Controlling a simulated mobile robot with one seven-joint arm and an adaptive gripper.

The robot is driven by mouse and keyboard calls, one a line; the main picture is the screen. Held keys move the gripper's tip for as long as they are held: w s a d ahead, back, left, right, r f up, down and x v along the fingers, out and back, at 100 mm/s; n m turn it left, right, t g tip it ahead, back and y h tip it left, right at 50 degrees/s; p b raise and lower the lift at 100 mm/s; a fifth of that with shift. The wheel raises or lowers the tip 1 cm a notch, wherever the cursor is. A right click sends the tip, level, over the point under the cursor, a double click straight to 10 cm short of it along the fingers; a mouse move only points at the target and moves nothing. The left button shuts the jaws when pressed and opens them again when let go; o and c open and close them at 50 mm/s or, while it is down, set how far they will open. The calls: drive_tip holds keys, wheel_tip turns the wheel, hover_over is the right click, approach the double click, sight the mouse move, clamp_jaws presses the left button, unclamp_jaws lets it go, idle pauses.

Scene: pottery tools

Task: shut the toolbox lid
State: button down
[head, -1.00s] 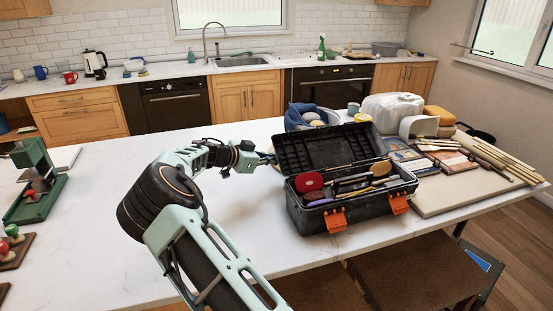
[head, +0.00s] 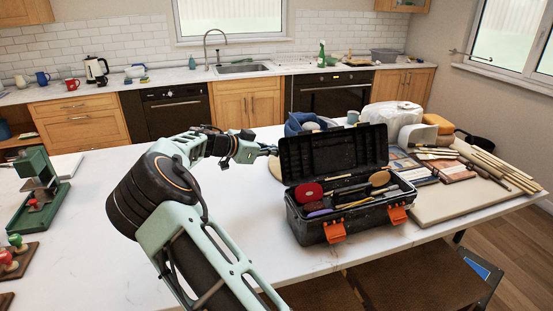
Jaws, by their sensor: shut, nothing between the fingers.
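The black toolbox (head: 366,221) stands on the white table with its lid (head: 331,151) raised, standing nearly upright at the back. Its two orange latches (head: 334,232) hang at the front. Inside lie several tools, including a red round-headed one (head: 309,191) and a wooden-headed one (head: 380,178). My gripper (head: 270,150) is at the lid's left edge, reaching toward its back side. Its fingertips are small and partly hidden, so I cannot tell whether they touch the lid. It is shut and empty.
A green press (head: 40,190) stands far left. The table's middle left is clear.

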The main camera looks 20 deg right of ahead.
sight(281, 148)
drive_tip(key=shift+s+r+b, duration=1)
drive_tip(key=shift+s+r, duration=0.2)
drive_tip(key=shift+s, duration=0.25)
drive_tip(key=shift+s+a+r+b, duration=0.1)
drive_tip(key=shift+s+r+b, duration=0.15)
drive_tip(key=shift+s+b, duration=0.25)
drive_tip(key=shift+s+r+b, duration=0.2)
drive_tip(key=shift+s+b, duration=0.05)
drive_tip(key=shift+s, duration=0.3)
drive_tip(key=s+b, duration=0.2)
drive_tip(key=s+r+b, duration=0.1)
drive_tip(key=s+b, duration=0.1)
drive_tip(key=s, duration=0.1)
drive_tip(key=shift+s+a+r, duration=0.1)
drive_tip(key=shift+s, duration=0.2)
drive_tip(key=shift+a, duration=0.1)
drive_tip(key=s+a+r+p, duration=0.2)
drive_tip(key=a+r, duration=0.4)
drive_tip(key=r, duration=0.2)
drive_tip(key=shift+p, duration=0.35)
